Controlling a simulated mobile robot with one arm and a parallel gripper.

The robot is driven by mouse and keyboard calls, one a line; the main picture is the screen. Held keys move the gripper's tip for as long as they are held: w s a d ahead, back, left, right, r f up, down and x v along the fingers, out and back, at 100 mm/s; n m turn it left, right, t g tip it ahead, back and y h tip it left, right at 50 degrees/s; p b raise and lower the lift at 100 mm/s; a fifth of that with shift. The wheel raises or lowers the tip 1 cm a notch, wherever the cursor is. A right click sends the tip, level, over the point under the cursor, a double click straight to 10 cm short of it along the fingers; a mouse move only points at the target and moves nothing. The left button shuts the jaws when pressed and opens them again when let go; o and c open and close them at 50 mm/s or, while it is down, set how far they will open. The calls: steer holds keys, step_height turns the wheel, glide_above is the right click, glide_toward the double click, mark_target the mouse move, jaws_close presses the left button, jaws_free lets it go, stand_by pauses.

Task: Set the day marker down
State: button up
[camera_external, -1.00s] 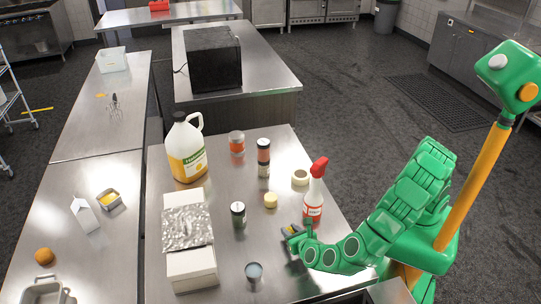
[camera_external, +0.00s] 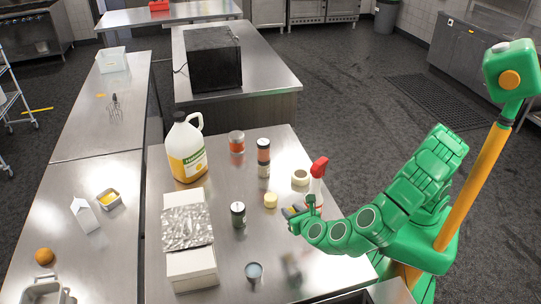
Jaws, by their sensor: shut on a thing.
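A small grey thing with a yellow part (camera_external: 288,212), which I take to be the day marker, is in the jaws of my gripper (camera_external: 294,215). My gripper is shut on it over the right part of the near steel table (camera_external: 225,270). It appears raised, with a dark blurred reflection on the steel below. The fingers hide part of the marker, and its writing is too small to read.
A red-capped bottle (camera_external: 317,185) stands just behind my gripper, partly hidden. A yellow round piece (camera_external: 270,200), a dark-lidded jar (camera_external: 238,214), and a tape roll (camera_external: 300,177) stand nearby. A small cup (camera_external: 254,271) is at the front. Bare steel lies between cup and gripper.

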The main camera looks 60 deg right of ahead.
step_height(320, 180, up, 7)
steer(key=shift+w+f, duration=0.1)
steer(key=shift+w, duration=0.05)
steer(key=w+d+f+n+t+y, duration=0.1)
steer(key=w+d+n+y, duration=0.2)
steer(key=w, duration=1.3)
steer(key=w+d+n+t+y, duration=0.1)
steer(key=w+d+n+y, duration=0.2)
steer(key=w, duration=1.2)
steer(key=w+d+n+y, duration=0.2)
steer(key=w+d+y, duration=0.1)
steer(key=w+d, duration=0.45)
steer(key=w+d+n+g+y, duration=0.1)
steer(key=w+d+n+y, duration=0.15)
steer(key=d, duration=0.45)
steer(key=w+d+n+y, duration=0.2)
steer(key=d+y, duration=0.1)
steer(key=d, duration=0.5)
steer(key=s+d+n+g+y, duration=0.3)
steer(key=s+d, duration=0.1)
steer(key=d, duration=1)
steer(key=shift+h, duration=0.25)
steer(key=w+f, duration=1.2)
steer(key=shift+a+f, duration=0.25)
steer(key=shift+w+f, duration=0.55)
steer(key=shift+w, duration=0.1)
